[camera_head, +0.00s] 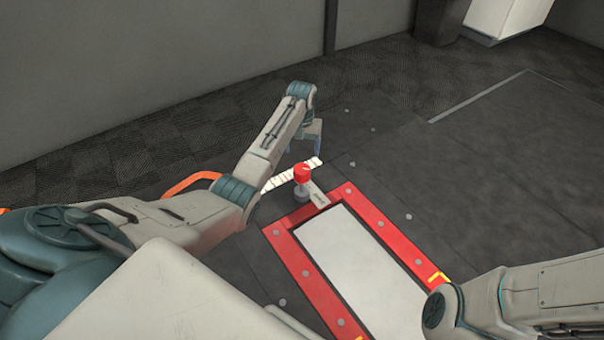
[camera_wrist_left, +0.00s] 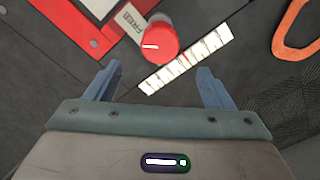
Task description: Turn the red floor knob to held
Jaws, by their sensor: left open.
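The red floor knob (camera_head: 301,173) stands on a grey base at the corner of a red-framed floor plate. In the left wrist view the knob (camera_wrist_left: 151,43) shows from above, with a white mark on its top. A grey label reading FREE (camera_wrist_left: 132,18) lies beside it. My left gripper (camera_head: 318,150) is above the floor just behind the knob. In the wrist view its two blue fingers (camera_wrist_left: 158,78) are apart with nothing between them, and the knob lies beyond the fingertips. My right arm shows at the lower right, but its gripper is out of view.
A white segmented strip (camera_head: 292,175) lies on the floor beside the knob. The red frame (camera_head: 290,250) surrounds a pale plate (camera_head: 362,270). An orange loop (camera_head: 190,183) lies to the left. Dark floor to the right is clear.

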